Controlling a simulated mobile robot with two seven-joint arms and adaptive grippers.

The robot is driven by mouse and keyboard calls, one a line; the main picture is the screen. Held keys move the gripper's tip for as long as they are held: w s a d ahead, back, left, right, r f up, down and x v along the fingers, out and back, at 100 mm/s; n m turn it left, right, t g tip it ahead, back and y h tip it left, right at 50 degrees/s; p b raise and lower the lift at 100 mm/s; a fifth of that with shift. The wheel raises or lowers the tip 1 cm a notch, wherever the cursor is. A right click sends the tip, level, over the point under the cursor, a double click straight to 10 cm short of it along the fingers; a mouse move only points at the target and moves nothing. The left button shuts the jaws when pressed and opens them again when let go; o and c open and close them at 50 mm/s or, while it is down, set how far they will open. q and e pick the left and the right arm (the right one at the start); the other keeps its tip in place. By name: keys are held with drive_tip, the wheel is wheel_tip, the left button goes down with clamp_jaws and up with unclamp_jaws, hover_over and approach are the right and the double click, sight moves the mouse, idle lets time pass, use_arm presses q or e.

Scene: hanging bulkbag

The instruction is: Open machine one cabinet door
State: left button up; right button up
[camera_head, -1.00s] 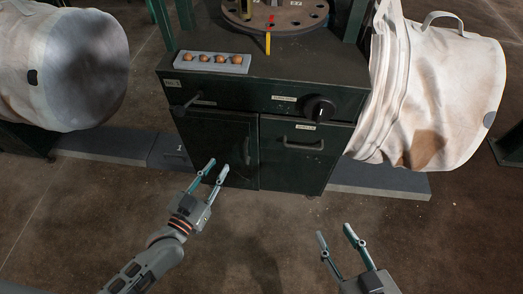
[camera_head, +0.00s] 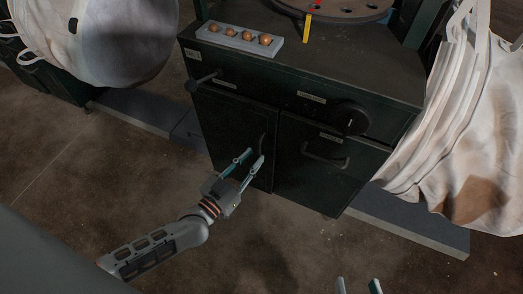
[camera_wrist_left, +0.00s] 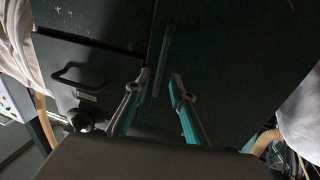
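The dark green machine cabinet (camera_head: 300,75) stands ahead of me. Its left door (camera_head: 225,125) looks closed, with an upright bar handle (camera_head: 263,146) near its right edge. My left gripper (camera_head: 251,158) is open and empty in front of that handle, its fingers pointing at the door. In the left wrist view the handle (camera_wrist_left: 163,55) shows just beyond and between the open fingertips (camera_wrist_left: 160,77); I cannot tell whether they touch it. My right gripper (camera_head: 358,286) is open and empty at the bottom edge, mostly out of frame.
A right-hand front panel (camera_head: 320,178) has its own handle (camera_head: 325,156), with a black knob (camera_head: 351,118) above. White bulk bags hang left (camera_head: 95,35) and right (camera_head: 465,130). The floor in front is clear.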

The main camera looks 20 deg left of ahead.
sight(259, 152)
use_arm(q)
drive_tip(key=shift+b+x, duration=0.35)
drive_tip(key=shift+x, duration=1.7)
clamp_jaws()
drive_tip(key=shift+s, duration=0.1)
